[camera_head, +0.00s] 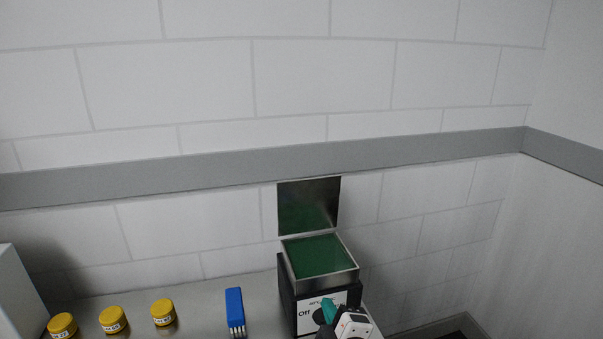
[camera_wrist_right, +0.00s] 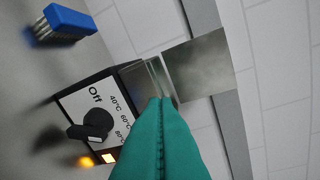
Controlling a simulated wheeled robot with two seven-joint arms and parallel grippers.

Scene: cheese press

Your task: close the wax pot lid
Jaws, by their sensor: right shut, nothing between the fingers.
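The wax pot (camera_head: 290,310) is a dark box with a metal rim and green wax inside (camera_head: 320,255). Its square metal lid (camera_head: 308,205) stands open, upright behind the pot against the wall. The lid also shows in the right wrist view (camera_wrist_right: 200,66). My right gripper (camera_head: 328,308) has teal fingers and is in front of the pot's front panel. In the right wrist view the teal fingers (camera_wrist_right: 160,110) are shut together and empty, pointing toward the pot's rim. They hide part of the pot. My left gripper is not in view.
The pot's panel (camera_wrist_right: 85,110) has a black knob, temperature marks and lit orange lamps. A blue brush (camera_head: 235,312) lies left of the pot. Several yellow-lidded jars (camera_head: 163,312) stand farther left on the grey counter (camera_head: 200,310). A tiled wall is close behind.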

